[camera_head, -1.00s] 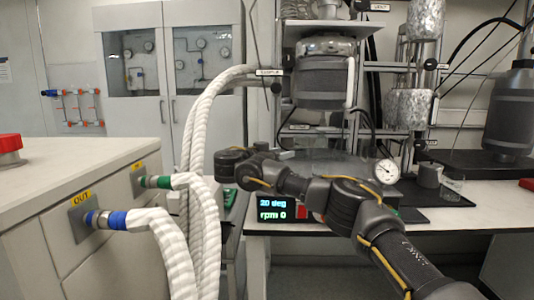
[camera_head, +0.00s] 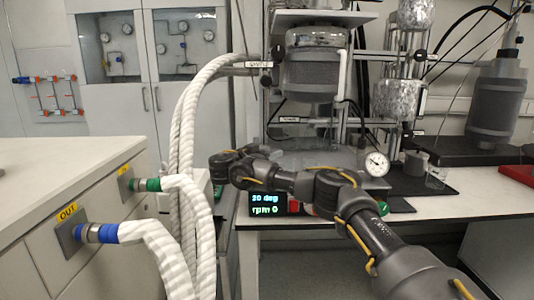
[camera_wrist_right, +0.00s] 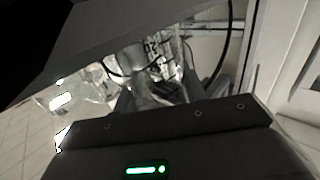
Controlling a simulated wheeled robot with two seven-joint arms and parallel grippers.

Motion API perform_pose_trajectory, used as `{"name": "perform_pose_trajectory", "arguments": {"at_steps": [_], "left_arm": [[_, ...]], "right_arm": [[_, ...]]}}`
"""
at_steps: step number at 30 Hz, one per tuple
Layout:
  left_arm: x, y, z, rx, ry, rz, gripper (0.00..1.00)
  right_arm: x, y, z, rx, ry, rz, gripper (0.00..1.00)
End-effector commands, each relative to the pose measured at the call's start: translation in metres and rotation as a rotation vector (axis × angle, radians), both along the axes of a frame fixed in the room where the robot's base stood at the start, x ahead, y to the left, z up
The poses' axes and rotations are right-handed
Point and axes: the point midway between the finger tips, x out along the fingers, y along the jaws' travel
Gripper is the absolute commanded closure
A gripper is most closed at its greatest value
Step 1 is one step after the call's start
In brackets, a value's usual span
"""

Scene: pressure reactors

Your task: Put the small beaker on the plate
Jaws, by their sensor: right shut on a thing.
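My right gripper (camera_wrist_right: 165,108) shows in the wrist view, shut on a clear glass thing that looks like the small beaker (camera_wrist_right: 72,101); its outline is hard to make out. In the head view my right arm reaches in from the lower right, its far end near the white hoses; the held glass is not clear there. The plate, a dark flat-topped heating stirrer (camera_head: 318,160), stands on the bench behind my arm. Its display reads 20 deg and rpm 0. My left gripper is not in view.
A round gauge (camera_head: 377,163) is near the plate. White hoses (camera_head: 182,130) run from the cabinet (camera_head: 60,190) at left.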

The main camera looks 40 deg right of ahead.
Motion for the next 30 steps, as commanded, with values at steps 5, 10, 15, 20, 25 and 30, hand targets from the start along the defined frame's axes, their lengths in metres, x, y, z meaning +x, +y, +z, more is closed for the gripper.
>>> {"name": "perform_pose_trajectory", "arguments": {"at_steps": [5, 10, 15, 20, 25, 30], "left_arm": [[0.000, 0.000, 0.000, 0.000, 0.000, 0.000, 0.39], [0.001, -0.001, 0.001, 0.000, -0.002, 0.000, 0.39], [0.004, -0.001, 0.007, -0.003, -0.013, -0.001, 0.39], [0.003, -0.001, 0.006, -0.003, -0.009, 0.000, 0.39], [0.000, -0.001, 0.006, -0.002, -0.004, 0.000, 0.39], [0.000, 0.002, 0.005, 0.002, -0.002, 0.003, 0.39]], "right_arm": [[-0.001, -0.002, 0.001, 0.000, -0.002, -0.002, 0.81], [-0.001, -0.001, -0.002, 0.000, -0.003, -0.002, 0.81], [-0.001, -0.001, -0.001, 0.000, -0.003, -0.001, 0.39], [-0.001, -0.001, -0.001, 0.000, -0.003, -0.001, 0.37], [-0.001, -0.001, 0.000, 0.000, -0.003, -0.001, 0.37], [0.006, 0.023, -0.002, 0.001, -0.004, 0.016, 0.37]]}}
